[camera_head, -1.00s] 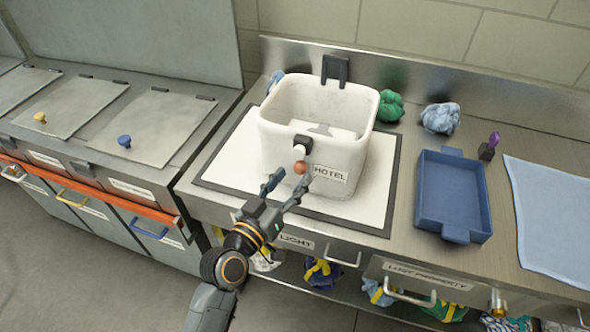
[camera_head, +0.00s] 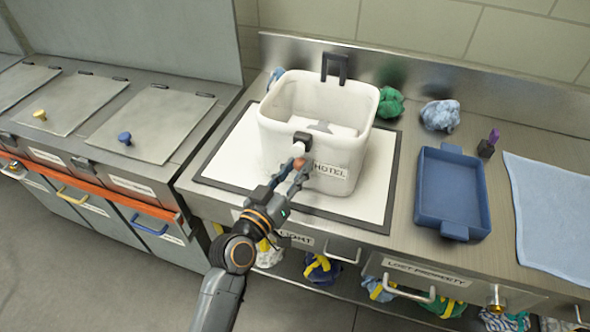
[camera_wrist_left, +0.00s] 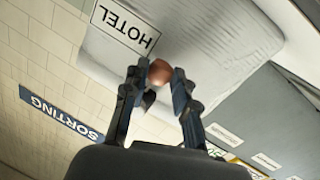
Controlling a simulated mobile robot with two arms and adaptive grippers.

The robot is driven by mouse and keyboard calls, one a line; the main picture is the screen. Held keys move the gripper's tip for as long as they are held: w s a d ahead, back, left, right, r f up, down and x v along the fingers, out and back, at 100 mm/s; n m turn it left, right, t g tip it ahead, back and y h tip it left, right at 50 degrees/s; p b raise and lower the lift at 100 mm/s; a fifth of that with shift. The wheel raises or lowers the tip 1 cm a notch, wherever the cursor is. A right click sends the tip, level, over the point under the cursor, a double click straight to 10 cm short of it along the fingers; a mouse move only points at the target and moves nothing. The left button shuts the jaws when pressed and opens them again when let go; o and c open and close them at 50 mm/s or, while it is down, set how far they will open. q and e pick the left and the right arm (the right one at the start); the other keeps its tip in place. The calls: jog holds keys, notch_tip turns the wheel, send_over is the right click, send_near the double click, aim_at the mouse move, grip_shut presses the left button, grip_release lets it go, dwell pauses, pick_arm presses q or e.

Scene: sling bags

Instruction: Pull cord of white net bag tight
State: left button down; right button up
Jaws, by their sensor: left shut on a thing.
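The white bag (camera_head: 335,140) stands upright and open-topped on a dark-edged white mat (camera_head: 225,170), with a HOTEL label (camera_head: 331,171) on its front. A black and white fitting (camera_head: 301,140) sits at its front rim, with a reddish-brown ball (camera_head: 299,163) just below it. My left gripper (camera_head: 294,172) is shut on the ball, close in front of the bag. In the left wrist view the ball (camera_wrist_left: 160,71) is between the fingertips and the bag (camera_wrist_left: 215,45) is behind. Any cord between ball and fitting is too small to make out. My right gripper is out of view.
A blue tray (camera_head: 451,190) and a light blue cloth (camera_head: 555,215) lie on the counter to the right. Green (camera_head: 390,103) and pale blue (camera_head: 440,116) bundles lie at the back. A black bracket (camera_head: 335,69) stands behind the bag. Lidded bins (camera_head: 150,125) are at left.

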pick_arm(q)
notch_tip(320, 180, down, 7)
jog(key=b, duration=0.4)
jog(key=c, duration=1)
grip_release()
jog(key=shift+c, duration=0.2)
jog(key=shift+r, duration=0.1)
jog(key=v, duration=1.2)
